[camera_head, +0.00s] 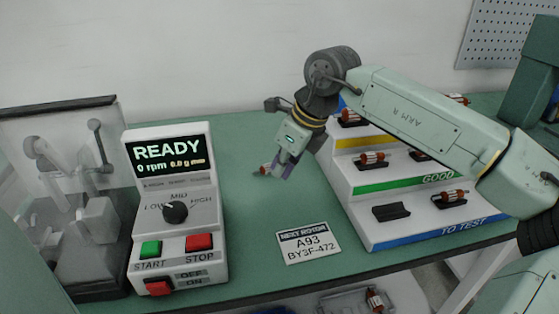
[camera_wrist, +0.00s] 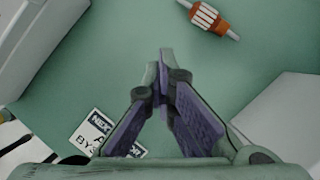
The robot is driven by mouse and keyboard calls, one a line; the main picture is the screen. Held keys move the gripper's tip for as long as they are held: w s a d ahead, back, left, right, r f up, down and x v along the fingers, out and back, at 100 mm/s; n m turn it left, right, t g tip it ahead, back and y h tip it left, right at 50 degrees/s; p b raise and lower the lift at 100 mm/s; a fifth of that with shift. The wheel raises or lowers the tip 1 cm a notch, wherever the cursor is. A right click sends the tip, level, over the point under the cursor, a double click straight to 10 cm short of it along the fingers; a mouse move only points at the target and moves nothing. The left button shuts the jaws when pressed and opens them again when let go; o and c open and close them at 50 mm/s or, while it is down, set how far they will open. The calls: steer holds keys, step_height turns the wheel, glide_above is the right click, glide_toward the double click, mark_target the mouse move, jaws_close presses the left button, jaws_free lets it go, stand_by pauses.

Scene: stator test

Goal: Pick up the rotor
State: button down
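A rotor with an orange and white body and a thin shaft lies on the green bench; it shows at the top of the wrist view (camera_wrist: 208,18) and partly behind my gripper in the head view (camera_head: 265,169). My gripper (camera_head: 283,168) is above the bench, pointing down. In the wrist view its purple-padded fingers (camera_wrist: 163,62) meet at the tips, with nothing between them. The rotor lies beyond the fingertips, apart from them.
The rack (camera_head: 354,220) stands at the right, with an empty cradle (camera_head: 391,212) on its lowest step. A test machine (camera_head: 179,225) reading READY stands at the left. A NEXT ROTOR card (camera_head: 308,244) reads A93 BY3F-472. Another rotor (camera_head: 375,300) lies below the bench edge.

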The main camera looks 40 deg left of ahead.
steer(key=shift+s+d, duration=0.45)
steer(key=shift+s, duration=0.1)
steer(key=c, duration=2.4)
jaws_free()
steer(key=shift+c, duration=2.4)
jaws_free()
steer(key=shift+r, duration=0.1)
steer(key=v, duration=1.2)
